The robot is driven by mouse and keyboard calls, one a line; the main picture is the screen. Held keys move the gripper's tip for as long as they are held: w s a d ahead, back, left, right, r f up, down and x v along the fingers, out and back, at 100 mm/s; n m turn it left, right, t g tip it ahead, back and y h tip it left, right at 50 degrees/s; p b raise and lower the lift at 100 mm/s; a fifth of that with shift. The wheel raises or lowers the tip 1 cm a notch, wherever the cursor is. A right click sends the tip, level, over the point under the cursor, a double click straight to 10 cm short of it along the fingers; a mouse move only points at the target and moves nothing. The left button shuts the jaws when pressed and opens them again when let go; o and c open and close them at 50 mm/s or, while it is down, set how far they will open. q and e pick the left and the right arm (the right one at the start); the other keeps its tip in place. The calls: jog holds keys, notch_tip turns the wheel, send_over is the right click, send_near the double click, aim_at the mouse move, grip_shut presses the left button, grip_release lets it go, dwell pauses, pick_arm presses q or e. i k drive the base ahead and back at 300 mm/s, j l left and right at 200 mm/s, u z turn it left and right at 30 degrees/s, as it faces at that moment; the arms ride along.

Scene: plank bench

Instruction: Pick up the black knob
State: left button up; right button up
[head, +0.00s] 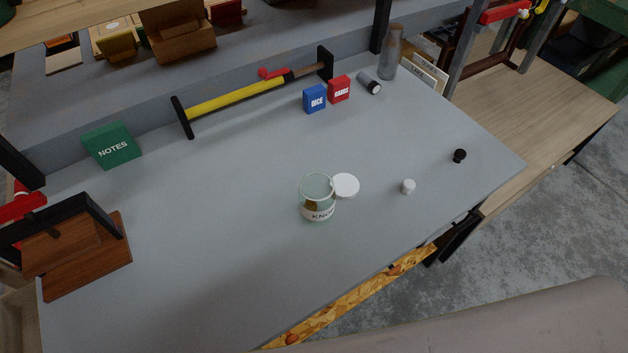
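The black knob (459,156) is small and stands on the grey bench top near its right end, close to the right edge. Nothing touches it. A small white knob (408,187) stands to its left and nearer the front edge. A glass jar (318,198) with a "KNO..." label, partly cut off by its curve, stands left of the white knob. A white round lid (346,186) is at the jar's right side; I cannot tell whether it touches the jar. Neither of my grippers can be made out in the head view.
A blue DICE box (315,99), a red CARDS box (339,90), a dark cylinder (369,83) and a grey bottle (391,53) stand at the back. A yellow bar (236,99) and green NOTES box (111,146) are further left. The bench around the knobs is clear.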

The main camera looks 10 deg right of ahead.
aim_at(461, 154)
jog(key=k+l+z, duration=0.25)
jog(key=l+z, duration=0.25)
jog(key=l, duration=0.15)
jog(key=k+l+z, duration=0.1)
jog(key=l+z, duration=0.15)
jog(key=i+l+z, duration=0.25)
jog(key=i+l, duration=0.15)
